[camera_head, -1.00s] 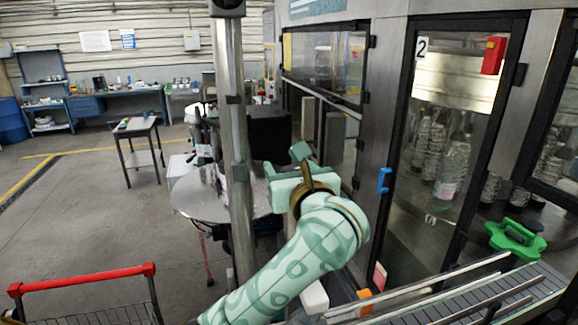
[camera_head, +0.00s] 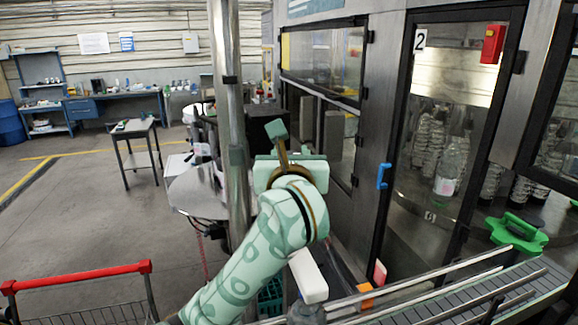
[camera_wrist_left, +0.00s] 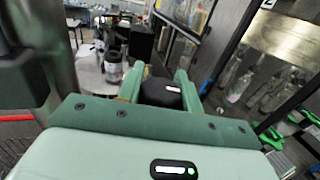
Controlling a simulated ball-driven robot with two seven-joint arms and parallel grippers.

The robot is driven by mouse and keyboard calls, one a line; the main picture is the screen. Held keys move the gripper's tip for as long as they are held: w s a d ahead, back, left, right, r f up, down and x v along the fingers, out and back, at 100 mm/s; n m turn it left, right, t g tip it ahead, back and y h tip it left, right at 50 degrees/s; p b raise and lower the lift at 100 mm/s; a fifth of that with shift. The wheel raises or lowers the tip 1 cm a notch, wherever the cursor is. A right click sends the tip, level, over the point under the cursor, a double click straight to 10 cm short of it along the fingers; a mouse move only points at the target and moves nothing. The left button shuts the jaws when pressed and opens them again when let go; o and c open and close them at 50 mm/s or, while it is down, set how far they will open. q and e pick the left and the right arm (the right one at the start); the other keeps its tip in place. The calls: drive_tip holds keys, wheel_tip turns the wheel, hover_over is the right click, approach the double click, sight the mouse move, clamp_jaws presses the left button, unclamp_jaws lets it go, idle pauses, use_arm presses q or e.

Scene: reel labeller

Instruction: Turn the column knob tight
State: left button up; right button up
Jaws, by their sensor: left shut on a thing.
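My left gripper (camera_head: 290,172) is in front of the labeller, just right of the upright metal column (camera_head: 231,120). Its fingers are mostly hidden behind the hand in the head view. In the left wrist view, the two pale green fingers (camera_wrist_left: 160,84) are shut on a black rounded knob (camera_wrist_left: 161,95) with a small pale mark on its face. The knob is hidden in the head view, and how it joins the column cannot be seen. My right gripper is in neither view.
A round metal table (camera_head: 195,193) stands behind the column. The labeller's glass door (camera_head: 440,130) with a blue handle (camera_head: 383,176) is to the right. A conveyor (camera_head: 480,300) runs at lower right, with a green star-shaped part (camera_head: 516,235) beyond it. A red-handled cart (camera_head: 80,278) is at lower left.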

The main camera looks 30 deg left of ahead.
use_arm(q)
drive_tip(key=m+t+h+b, duration=0.1)
drive_tip(key=m+h, duration=0.1)
drive_tip(key=m+t+h+b, duration=0.1)
drive_tip(key=h+b, duration=0.1)
drive_tip(key=h, duration=0.1)
drive_tip(key=shift+w+d+f+m, duration=0.1)
drive_tip(key=shift+d+f+m, duration=0.1)
drive_tip(key=shift+m, duration=0.2)
drive_tip(key=shift+d+r+m+t+h+b, duration=0.1)
drive_tip(key=shift+m+t+h+b, duration=0.15)
drive_tip(key=shift+m+h+b, duration=0.45)
drive_tip(key=shift+d+r+m+t+h+b, duration=0.1)
drive_tip(key=shift+m+t+h+b, duration=0.15)
drive_tip(key=shift+h, duration=0.85)
drive_tip(key=o, duration=1)
drive_tip(key=shift+w, duration=0.15)
